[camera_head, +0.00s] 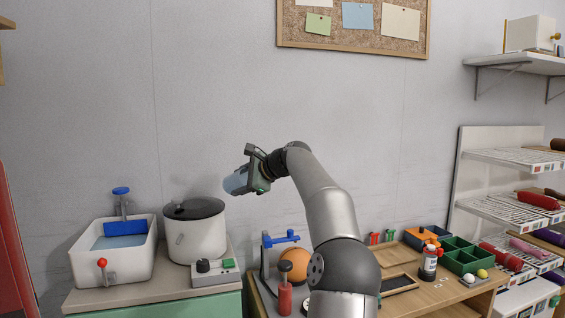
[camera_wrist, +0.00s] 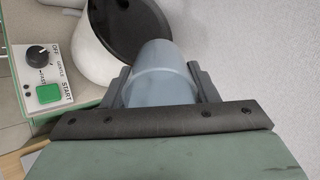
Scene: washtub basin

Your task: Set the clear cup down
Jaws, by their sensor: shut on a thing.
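My gripper (camera_head: 247,177) is raised in front of the wall, to the right of and above the white tub with the dark lid. It is shut on the clear cup (camera_head: 235,182), a bluish see-through cup that is tilted in the head view. In the wrist view the cup (camera_wrist: 160,78) sits between the two dark fingers of my gripper (camera_wrist: 163,88). The cup's inside cannot be made out.
The white tub (camera_head: 197,236) with its dark lid stands on the left counter (camera_head: 95,299). Beside it are a white basin (camera_head: 140,265) holding bluish water and a control box (camera_head: 213,274) with a knob and green button. A wooden table (camera_head: 440,294) at right holds an orange ball (camera_head: 293,265) and trays.

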